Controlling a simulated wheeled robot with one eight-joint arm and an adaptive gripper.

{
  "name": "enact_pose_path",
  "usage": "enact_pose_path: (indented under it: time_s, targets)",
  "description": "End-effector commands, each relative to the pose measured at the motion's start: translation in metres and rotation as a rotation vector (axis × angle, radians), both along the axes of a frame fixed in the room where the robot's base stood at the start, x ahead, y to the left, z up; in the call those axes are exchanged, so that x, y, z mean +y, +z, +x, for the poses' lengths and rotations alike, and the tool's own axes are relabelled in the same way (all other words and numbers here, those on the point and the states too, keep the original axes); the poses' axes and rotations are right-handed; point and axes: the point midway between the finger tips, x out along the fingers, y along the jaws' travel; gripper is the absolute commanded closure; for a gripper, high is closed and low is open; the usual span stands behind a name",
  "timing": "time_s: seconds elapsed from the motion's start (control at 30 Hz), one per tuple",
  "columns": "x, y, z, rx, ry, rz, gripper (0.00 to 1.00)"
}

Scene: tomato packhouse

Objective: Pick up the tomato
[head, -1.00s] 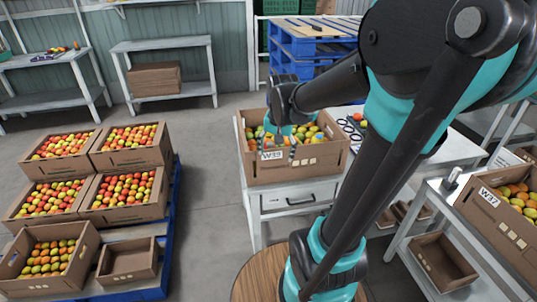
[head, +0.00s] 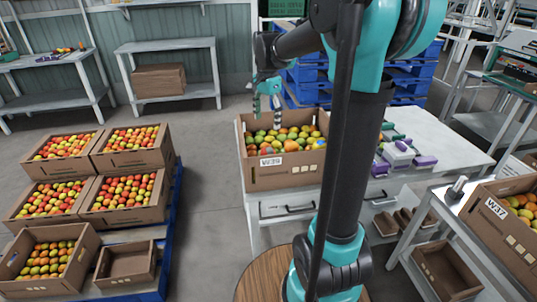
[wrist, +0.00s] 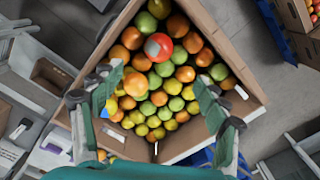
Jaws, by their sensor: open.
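Several tomatoes, red, orange, yellow and green, fill a cardboard crate (head: 300,172) labelled W39 on the white table. In the wrist view, a red tomato (wrist: 164,40) with a grey patch lies toward the far corner of the crate (wrist: 215,35). A larger-looking orange tomato (wrist: 135,84) lies close to the left finger. My gripper (head: 266,113) is above the back left part of the crate, open and empty. In the wrist view, its two fingers stand wide apart with tomatoes visible between them (wrist: 158,74). Which tomato is meant cannot be told.
Purple-and-white items (head: 398,152) lie on the table right of the crate. A second crate (head: 505,225) marked W37 stands on the right table. Stacked tomato crates (head: 125,222) sit on a blue pallet at left. Grey floor between them is clear.

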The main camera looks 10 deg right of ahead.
Motion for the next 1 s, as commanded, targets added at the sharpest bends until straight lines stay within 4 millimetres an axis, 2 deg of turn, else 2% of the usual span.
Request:
enact_pose_path:
  time_s: [0.1, 0.3, 0.43, 0.67, 1.0]
  targets:
    - [0.0, -0.025, 0.0, 0.0, 0.001, 0.0, 0.26]
    - [0.0, -0.062, 0.0, -0.001, 0.001, 0.001, 0.26]
    - [-0.001, -0.078, 0.0, -0.001, 0.002, 0.001, 0.26]
    - [-0.002, -0.091, 0.0, -0.001, 0.002, 0.001, 0.26]
    - [-0.006, -0.133, 0.002, -0.001, 0.003, 0.001, 0.26]
